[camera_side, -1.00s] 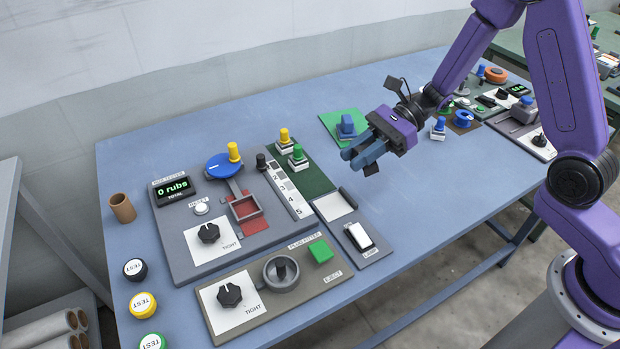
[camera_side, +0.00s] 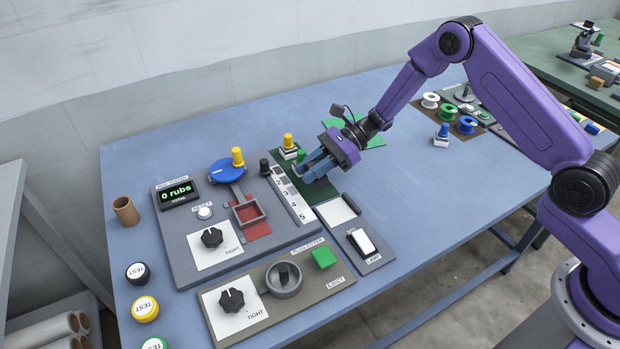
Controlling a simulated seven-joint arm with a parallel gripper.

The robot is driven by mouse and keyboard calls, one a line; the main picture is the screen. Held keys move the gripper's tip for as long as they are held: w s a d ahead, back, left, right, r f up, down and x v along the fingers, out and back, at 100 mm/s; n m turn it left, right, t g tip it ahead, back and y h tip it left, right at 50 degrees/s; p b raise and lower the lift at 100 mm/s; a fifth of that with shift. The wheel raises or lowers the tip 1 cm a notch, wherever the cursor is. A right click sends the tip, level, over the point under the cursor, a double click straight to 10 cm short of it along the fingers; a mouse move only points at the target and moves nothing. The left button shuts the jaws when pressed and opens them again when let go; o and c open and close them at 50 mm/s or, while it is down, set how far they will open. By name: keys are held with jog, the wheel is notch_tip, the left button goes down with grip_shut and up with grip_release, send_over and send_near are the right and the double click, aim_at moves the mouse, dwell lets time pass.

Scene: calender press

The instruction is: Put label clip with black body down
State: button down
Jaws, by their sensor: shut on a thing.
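My gripper (camera_side: 308,172) is low over the dark green board (camera_side: 316,192), right of the numbered strip (camera_side: 291,194). Its blue-grey fingers point down and left and look closed. They hide what is between them, so the black body of the label clip cannot be made out. A clip with a yellow knob and pale body (camera_side: 288,153) stands at the board's back. A green knob (camera_side: 301,156) shows just behind the fingers. I cannot tell whether the held clip touches the board.
The rub tester panel (camera_side: 190,248) with a blue disc (camera_side: 227,171) lies to the left. A lamp panel (camera_side: 362,248) and the plug fitter panel (camera_side: 225,312) are in front. A blue-knobbed clip (camera_side: 443,132) and spools (camera_side: 467,125) stand right. The blue table is bare at right front.

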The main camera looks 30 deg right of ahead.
jog(key=shift+w+a+f, duration=0.1)
jog(key=shift+f, duration=1.55)
jog(key=shift+f, duration=0.1)
jog(key=c, duration=1)
grip_release()
